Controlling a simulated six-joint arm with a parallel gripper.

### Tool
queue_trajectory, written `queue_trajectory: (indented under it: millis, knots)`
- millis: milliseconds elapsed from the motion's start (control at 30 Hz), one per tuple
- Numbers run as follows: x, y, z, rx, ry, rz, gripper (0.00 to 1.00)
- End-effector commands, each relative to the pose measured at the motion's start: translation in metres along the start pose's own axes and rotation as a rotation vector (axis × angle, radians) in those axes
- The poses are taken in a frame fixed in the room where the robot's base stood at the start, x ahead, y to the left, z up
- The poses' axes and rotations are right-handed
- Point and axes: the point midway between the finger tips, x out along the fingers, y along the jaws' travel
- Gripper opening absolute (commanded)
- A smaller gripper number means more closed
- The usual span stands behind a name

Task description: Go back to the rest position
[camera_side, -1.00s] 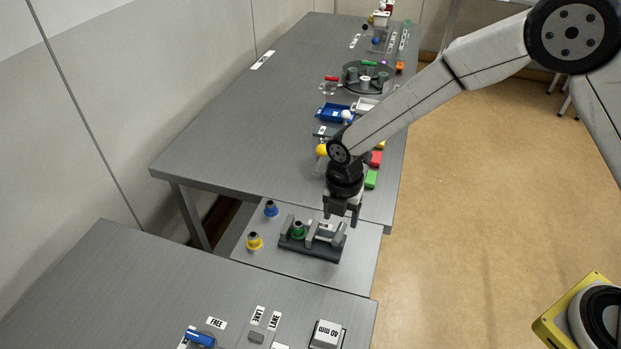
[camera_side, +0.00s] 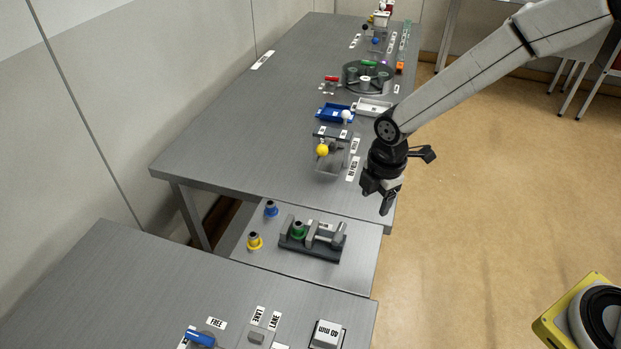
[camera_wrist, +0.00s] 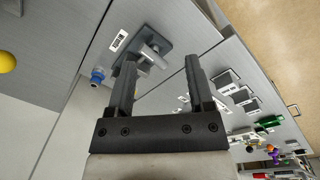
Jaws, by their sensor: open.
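My gripper (camera_side: 376,197) hangs in the air at the right edge of the long grey table (camera_side: 230,130) in the side view. It is tilted and nothing shows between its fingers. In the wrist view my gripper (camera_wrist: 160,85) has its two dark fingers spread apart and empty. Below and to the left of it in the side view is a dark fixture (camera_side: 312,245) on a lower grey shelf, with a green knobbed piece (camera_side: 298,230) in it. No marker of a rest position shows.
A blue piece (camera_side: 270,209) and a yellow piece (camera_side: 254,241) stand beside the fixture. A yellow ball (camera_side: 322,150) sits on a stand left of my gripper. Blue (camera_side: 333,113) and white (camera_side: 372,107) trays lie farther back.

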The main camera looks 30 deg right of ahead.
Motion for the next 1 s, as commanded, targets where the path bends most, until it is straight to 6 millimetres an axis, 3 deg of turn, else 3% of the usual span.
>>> queue_trajectory:
  millis: [600,800,1000]
  knots:
    - [-0.050,-0.075,0.085,1.049,0.053,0.105,0.68]
    - [-0.058,-0.104,0.104,1.365,0.085,0.133,0.68]
    - [-0.061,-0.122,0.114,1.561,0.109,0.148,0.68]
